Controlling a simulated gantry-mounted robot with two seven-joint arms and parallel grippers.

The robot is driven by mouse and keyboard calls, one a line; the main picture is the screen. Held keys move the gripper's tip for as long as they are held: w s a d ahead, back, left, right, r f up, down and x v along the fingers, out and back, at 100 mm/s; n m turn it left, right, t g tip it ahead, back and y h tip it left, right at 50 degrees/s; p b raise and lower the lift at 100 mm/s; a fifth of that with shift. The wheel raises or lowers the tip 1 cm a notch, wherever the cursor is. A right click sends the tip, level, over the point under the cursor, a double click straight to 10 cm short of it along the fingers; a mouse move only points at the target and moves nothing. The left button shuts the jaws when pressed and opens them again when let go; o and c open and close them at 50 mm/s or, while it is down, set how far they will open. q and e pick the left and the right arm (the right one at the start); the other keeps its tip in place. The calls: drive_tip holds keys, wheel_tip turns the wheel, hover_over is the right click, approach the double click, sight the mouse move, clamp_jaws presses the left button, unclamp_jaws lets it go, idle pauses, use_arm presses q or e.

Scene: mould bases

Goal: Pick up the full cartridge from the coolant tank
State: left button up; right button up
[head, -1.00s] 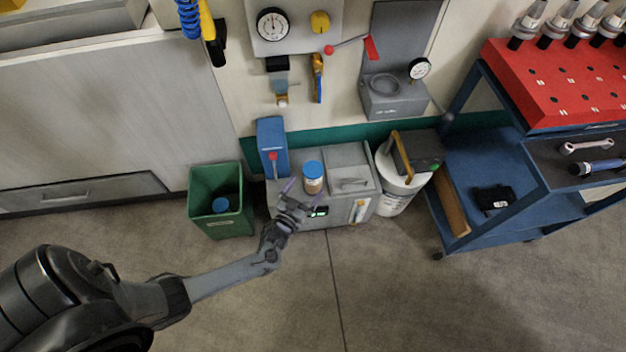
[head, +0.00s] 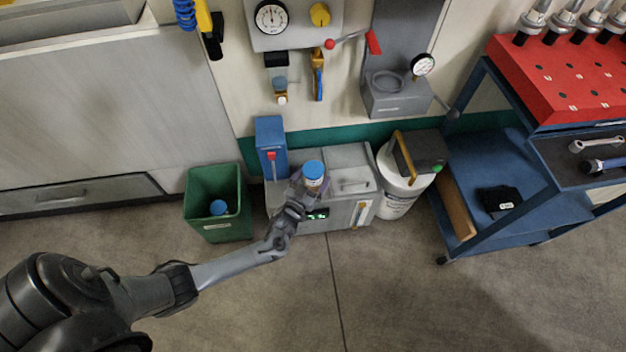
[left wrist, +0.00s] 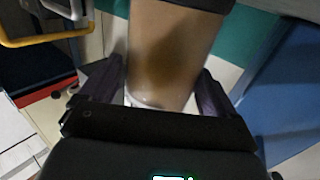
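The full cartridge (head: 314,174) is a clear jar with amber contents and a blue lid. It stands upright on the grey coolant tank (head: 345,160) in the head view. My left gripper (head: 312,182) reaches in from the front, with a finger on either side of the jar. In the left wrist view the jar's amber wall (left wrist: 168,55) fills the space between the two dark fingers (left wrist: 162,88). The fingers lie close along its sides; whether they press on it I cannot tell. My right gripper is not in view.
A green bin (head: 222,228) left of the tank holds another blue-lidded item (head: 218,207). A blue box (head: 270,140) stands at the tank's left rear. A white bucket (head: 397,195) stands to the right, then a blue cart (head: 500,215). The floor in front is clear.

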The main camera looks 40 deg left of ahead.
use_arm(q)
drive_tip(key=shift+w+r, duration=0.1)
drive_tip(key=c, duration=1.1)
